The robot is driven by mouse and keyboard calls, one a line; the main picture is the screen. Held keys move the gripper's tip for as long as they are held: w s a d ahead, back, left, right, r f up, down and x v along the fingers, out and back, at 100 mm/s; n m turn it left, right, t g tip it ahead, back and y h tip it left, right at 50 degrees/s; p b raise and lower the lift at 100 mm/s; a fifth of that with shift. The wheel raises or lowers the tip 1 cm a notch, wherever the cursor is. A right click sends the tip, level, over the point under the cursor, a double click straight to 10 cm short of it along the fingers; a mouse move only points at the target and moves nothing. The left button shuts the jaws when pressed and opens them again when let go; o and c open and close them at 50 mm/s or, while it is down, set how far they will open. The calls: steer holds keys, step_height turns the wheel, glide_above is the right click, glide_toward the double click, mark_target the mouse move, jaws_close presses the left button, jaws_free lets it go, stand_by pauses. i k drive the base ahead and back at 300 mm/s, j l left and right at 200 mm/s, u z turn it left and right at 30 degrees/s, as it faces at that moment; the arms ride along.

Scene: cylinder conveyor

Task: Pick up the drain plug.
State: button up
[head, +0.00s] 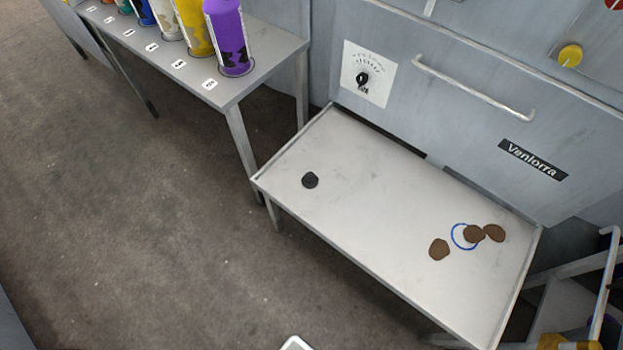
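A small black round piece, which looks like the drain plug (310,180), lies on the left part of the grey metal table (370,200). Clear tabletop surrounds it. A blue ring (457,236) is on the right part of the same table, partly covered by a brown flat piece (474,234). My gripper cannot be made out in the head view. Only a small pale part shows at the bottom edge, and I cannot tell what it is.
Two more brown pieces (439,249) (495,233) lie near the ring. A grey machine with a dial (363,78) and handle (478,92) stands behind the table. A numbered bench (262,62) with coloured cylinders (227,35) is at upper left. Open floor lies in front.

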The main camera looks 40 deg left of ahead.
mark_target(310, 180)
steer(key=i+j, duration=0.2)
steer(key=i, duration=0.15)
steer(key=i+j+u, duration=0.1)
steer(key=u, duration=0.25)
steer(key=i+u, duration=0.15)
steer(key=u, duration=0.15)
steer(key=i+u, duration=0.15)
steer(key=u, duration=0.95)
